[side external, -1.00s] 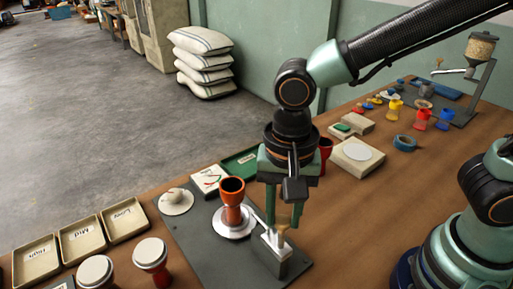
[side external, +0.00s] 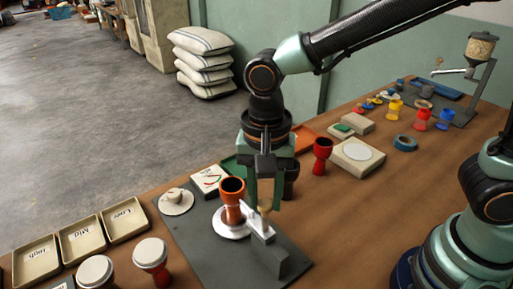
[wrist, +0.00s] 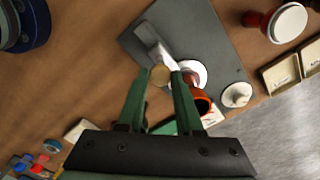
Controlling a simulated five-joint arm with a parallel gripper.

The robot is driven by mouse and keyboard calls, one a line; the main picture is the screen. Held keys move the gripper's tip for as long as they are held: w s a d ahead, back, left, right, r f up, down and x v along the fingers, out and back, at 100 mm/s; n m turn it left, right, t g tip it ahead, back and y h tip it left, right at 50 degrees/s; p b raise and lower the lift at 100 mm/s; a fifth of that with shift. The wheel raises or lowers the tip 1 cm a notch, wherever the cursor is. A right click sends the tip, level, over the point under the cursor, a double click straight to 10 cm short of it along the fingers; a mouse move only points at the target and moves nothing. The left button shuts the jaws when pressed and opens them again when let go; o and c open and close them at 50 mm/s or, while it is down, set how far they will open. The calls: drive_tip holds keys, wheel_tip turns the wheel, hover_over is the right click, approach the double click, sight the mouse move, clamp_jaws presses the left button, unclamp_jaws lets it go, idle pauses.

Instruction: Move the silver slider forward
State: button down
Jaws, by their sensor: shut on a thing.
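The silver slider (side external: 258,223) sits on a grey block (side external: 286,264) fixed to a dark grey base plate (side external: 192,243). It extends from the block towards an orange goblet drum shell (side external: 232,201) on a round silver plate (side external: 229,230). Whether the slider's end touches the drum is unclear.
A white dial (side external: 175,200) stands on the plate's left part, with a white gauge card (side external: 208,181) behind. Three labelled trays (side external: 81,239) and finished-looking drums (side external: 151,256) are at the left. A red drum shell (side external: 322,155) and beige block (side external: 358,156) stand to the right.

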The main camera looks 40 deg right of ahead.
drive_tip(key=c, duration=0.6)
unclamp_jaws()
drive_tip(key=shift+w, duration=0.3)
drive_tip(key=shift+s, duration=0.1)
wheel_tip(320, 180, up, 12)
drive_tip(key=shift+r, duration=0.1)
drive_tip(key=d+f+n+t, duration=0.1)
drive_tip(key=d+n+t, duration=0.1)
drive_tip(key=d, duration=0.5)
drive_tip(key=d+f+n+t, duration=0.1)
drive_tip(key=d+n+t, duration=0.1)
drive_tip(key=d+n, duration=0.2)
drive_tip(key=d+f+n+t, duration=0.1)
drive_tip(key=d+n, duration=0.2)
drive_tip(key=d, duration=0.7)
drive_tip(key=shift+s+f+t, duration=0.1)
drive_tip(key=shift+f+t, duration=0.3)
